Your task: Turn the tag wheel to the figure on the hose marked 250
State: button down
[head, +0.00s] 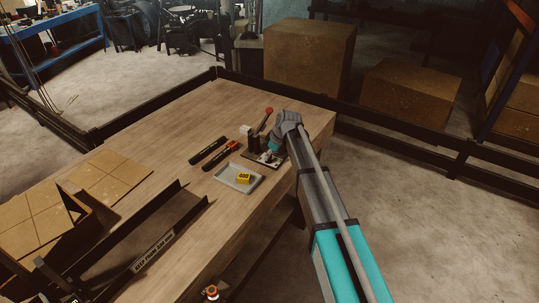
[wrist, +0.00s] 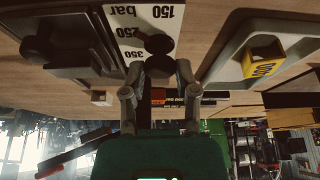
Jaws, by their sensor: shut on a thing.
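The tag wheel appears in the wrist view as a black round knob (wrist: 158,44) over a white plate (wrist: 128,18). The plate reads 150 bar, 250 and 350, upside down in this view. My gripper (wrist: 160,66) is shut on the knob, with a finger on each side; I cannot tell which figure is set. In the head view my gripper (head: 271,152) is low over the crimper's base. Two dark hoses (head: 208,150) (head: 220,156) lie left of it, one with orange on it. Their markings are too small to read.
A grey tray (head: 227,182) holding a yellow block (head: 244,178) is close to my gripper. The black crimper (head: 254,144) has a red-knobbed lever (head: 268,113). A white block (head: 245,130) is beside it. A black trough (head: 165,217) and cardboard (head: 110,178) occupy the table's left.

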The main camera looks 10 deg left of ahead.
jog(key=shift+n+g, duration=0.5)
jog(key=shift+n, duration=0.6)
jog(key=shift+c, duration=1.8)
grip_release()
jog(key=shift+m, duration=0.5)
